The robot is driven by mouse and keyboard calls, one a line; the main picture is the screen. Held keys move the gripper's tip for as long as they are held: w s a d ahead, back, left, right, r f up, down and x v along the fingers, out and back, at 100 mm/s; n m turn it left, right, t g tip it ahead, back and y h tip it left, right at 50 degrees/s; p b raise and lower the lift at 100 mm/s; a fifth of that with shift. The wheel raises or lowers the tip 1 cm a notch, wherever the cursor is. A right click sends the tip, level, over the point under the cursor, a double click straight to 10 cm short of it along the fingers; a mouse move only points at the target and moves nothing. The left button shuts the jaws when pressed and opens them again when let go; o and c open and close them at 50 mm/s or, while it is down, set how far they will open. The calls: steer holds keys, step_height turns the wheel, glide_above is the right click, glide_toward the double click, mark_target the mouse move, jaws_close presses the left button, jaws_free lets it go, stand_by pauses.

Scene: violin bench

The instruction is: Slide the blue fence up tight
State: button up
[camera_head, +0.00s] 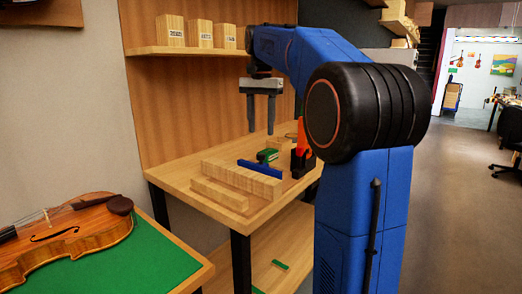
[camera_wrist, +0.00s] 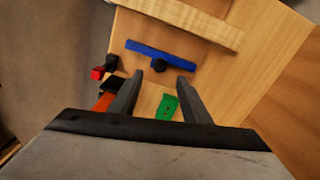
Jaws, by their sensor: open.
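The blue fence (camera_head: 262,170) is a flat bar lying on the wooden bench behind the long wooden bars. In the wrist view the fence (camera_wrist: 180,55) has a black knob (camera_wrist: 158,65) at its middle, on the side toward my gripper. A strip of bare wood shows there between the fence and the nearest wooden bar (camera_wrist: 190,18). My gripper (camera_head: 261,131) is open and empty, pointing down above the bench. In the wrist view its two fingers (camera_wrist: 160,77) point toward the fence, with the knob ahead of the gap between them.
An orange and black tool (camera_head: 301,152) stands at the bench's right side. Two long wooden bars, the front one (camera_head: 218,194) shorter, lie toward the front. A violin (camera_head: 70,240) rests on another table at left.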

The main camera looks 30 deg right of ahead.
mark_target(261, 155)
step_height(261, 155, down, 9)
steer(key=shift+r, duration=0.2)
stand_by(0.3)
